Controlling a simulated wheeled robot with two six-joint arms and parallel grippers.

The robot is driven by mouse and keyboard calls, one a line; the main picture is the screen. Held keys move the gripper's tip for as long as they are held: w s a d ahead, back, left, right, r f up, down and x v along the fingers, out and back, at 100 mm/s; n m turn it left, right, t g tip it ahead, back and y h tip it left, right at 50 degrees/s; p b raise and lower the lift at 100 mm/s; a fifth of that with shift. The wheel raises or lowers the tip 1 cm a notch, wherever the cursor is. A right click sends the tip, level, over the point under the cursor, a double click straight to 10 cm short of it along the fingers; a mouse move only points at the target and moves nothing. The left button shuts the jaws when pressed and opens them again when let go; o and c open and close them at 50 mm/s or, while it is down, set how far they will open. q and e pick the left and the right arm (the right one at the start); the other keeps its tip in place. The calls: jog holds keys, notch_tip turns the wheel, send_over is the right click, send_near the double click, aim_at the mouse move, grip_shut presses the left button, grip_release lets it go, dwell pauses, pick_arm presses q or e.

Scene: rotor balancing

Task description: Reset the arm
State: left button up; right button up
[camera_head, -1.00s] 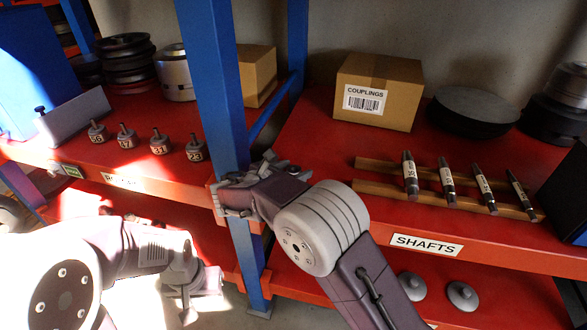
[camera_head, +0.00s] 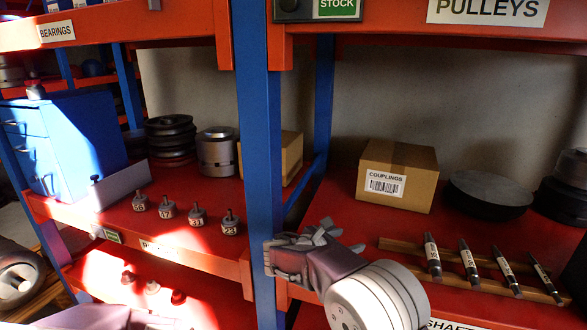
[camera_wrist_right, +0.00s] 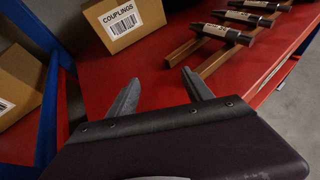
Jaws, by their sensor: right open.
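My right arm (camera_head: 375,300) comes in from the bottom right in the head view. Its gripper (camera_head: 300,248) is in front of the blue rack post, near the front edge of the shaft shelf. In the right wrist view its two fingers (camera_wrist_right: 160,92) are apart, with nothing between them but red shelf behind. Part of my left arm (camera_head: 110,318) shows at the bottom left edge of the head view; its gripper is out of view.
The blue rack post (camera_head: 262,130) stands close to my right gripper. Several labelled shafts (camera_head: 467,262) lie on a wooden rack to the right. A couplings box (camera_head: 397,175) stands behind. Several small numbered pieces (camera_head: 197,215) stand on the left shelf, before a blue cabinet (camera_head: 75,140).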

jog(key=s+d+f+m+g, duration=0.1)
jog(key=s+d, duration=0.2)
jog(key=d, duration=0.1)
jog(key=s+d+f+m+g, duration=0.2)
jog(key=s+d, duration=0.2)
jog(key=s+d+f+m+g+y, duration=0.1)
jog(key=s+d+m+g, duration=0.1)
jog(key=s+d, duration=0.1)
jog(key=shift+s+d+f, duration=0.15)
jog(key=shift+d+f, duration=0.05)
jog(key=shift+d, duration=0.55)
jog(key=s+a+f+m+g+y, duration=0.1)
jog(key=s+f+m+g+y, duration=0.15)
jog(key=s+f+m, duration=0.35)
jog(key=s+a+f+m+g+y, duration=0.1)
jog(key=s+f+m+y, duration=0.25)
jog(key=s, duration=0.55)
jog(key=s+a+f+m+y, duration=0.35)
jog(key=a+m, duration=0.35)
jog(key=m, duration=0.4)
notch_tip(320, 180, up, 14)
jog(key=p, duration=1.3)
jog(key=shift+w+f, duration=0.15)
jog(key=shift+f, duration=0.1)
